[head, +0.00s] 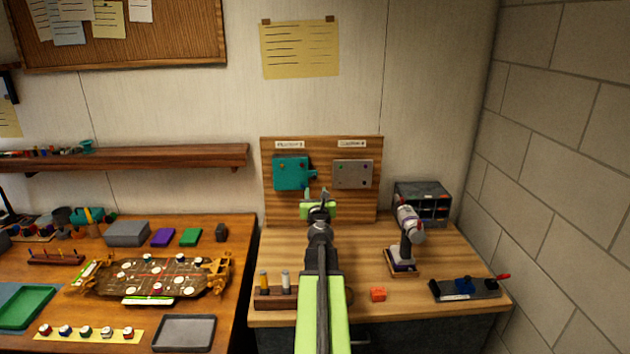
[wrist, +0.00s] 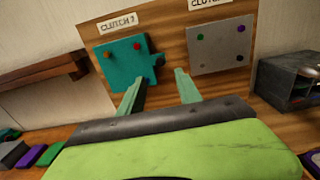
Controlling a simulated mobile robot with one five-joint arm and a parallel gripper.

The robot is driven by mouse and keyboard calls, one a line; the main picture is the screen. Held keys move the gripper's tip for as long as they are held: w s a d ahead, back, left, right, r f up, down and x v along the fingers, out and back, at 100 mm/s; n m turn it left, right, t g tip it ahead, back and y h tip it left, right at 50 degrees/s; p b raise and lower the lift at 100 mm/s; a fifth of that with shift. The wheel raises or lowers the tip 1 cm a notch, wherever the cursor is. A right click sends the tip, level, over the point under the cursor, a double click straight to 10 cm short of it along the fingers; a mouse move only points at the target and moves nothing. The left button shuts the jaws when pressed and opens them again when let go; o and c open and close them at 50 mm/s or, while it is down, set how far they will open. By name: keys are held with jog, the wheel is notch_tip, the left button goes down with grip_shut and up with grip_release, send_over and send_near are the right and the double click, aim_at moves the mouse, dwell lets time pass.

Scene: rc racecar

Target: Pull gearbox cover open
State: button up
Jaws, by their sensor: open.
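A teal plate (head: 290,172) with a small tab on its right side is mounted on an upright wooden board (head: 270,210). In the wrist view the teal plate (wrist: 117,66) carries a red and an orange knob. A grey plate (head: 352,174) is mounted to its right. It also shows in the wrist view (wrist: 222,48). I cannot tell which plate is the gearbox cover. My gripper (head: 316,193) is open and empty in front of the board, just below the teal plate's tab. In the wrist view its fingertips (wrist: 159,77) stand either side below the tab, with no contact visible.
A power drill (head: 409,225) on a stand and a dark drawer box (head: 424,200) are at right. A cluttered workbench (head: 240,240) and shelf (head: 180,157) are at left.

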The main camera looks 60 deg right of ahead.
aim_at(314, 178)
jog(key=x, duration=1)
jog(key=shift+w+d, duration=0.25)
jog(key=shift+w, duration=0.05)
grip_shut()
dwell(0.7)
